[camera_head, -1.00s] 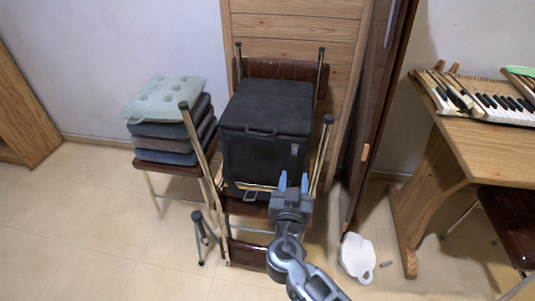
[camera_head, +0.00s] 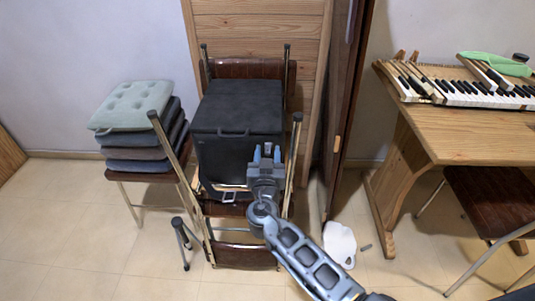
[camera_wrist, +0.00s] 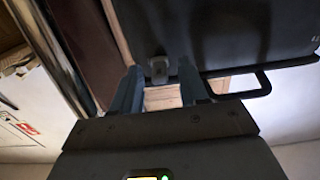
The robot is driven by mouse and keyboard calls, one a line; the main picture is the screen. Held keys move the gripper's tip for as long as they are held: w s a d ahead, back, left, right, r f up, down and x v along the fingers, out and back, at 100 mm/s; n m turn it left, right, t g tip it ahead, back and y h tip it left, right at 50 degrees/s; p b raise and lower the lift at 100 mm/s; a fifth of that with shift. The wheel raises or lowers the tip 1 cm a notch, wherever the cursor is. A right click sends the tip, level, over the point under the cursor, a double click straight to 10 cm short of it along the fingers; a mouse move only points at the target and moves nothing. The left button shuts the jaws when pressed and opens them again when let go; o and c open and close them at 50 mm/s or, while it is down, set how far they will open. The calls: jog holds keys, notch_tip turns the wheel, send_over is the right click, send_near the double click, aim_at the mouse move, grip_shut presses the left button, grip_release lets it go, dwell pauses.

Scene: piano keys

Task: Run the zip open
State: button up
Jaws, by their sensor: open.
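A black boxy bag (camera_head: 236,115) stands on a folding chair, with its lid closed and a handle loop on its front. In the wrist view, the bag's dark face (camera_wrist: 235,35) fills the upper right. A small grey tab (camera_wrist: 159,68), which looks like the zip pull, sits at its edge between my fingertips. My gripper (camera_head: 267,152) is at the bag's front right side, and also shows in the wrist view (camera_wrist: 160,76). Its fingers are apart, one on each side of the tab; I cannot tell whether they touch it. In the head view my gripper hides the tab.
The chair's metal legs (camera_head: 297,150) rise close to the right of my gripper. Stacked cushions (camera_head: 135,107) lie on a seat at the left. A wooden table (camera_head: 465,135) with piano keys stands at the right. A white piece (camera_head: 340,243) lies on the floor.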

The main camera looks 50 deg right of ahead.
jog(key=shift+c, duration=0.3)
grip_shut()
dwell(0.3)
jog(key=shift+w+a+f+b, duration=0.2)
jog(key=shift+w+a+b, duration=0.25)
jog(key=shift+b, duration=0.15)
jog(key=w+a+b, duration=0.3)
jog(key=w+b, duration=0.1)
jog(key=w+a+b, duration=0.3)
jog(key=w+b, duration=0.1)
jog(key=w+a+b, duration=0.4)
jog(key=w+b, duration=0.1)
jog(key=shift+w+a+r+b, duration=0.1)
jog(key=shift+w+a+b, duration=0.45)
jog(key=shift+w+b, duration=0.05)
jog(key=shift+r, duration=0.1)
jog(key=shift+w+a, duration=0.1)
jog(key=shift+a, duration=0.05)
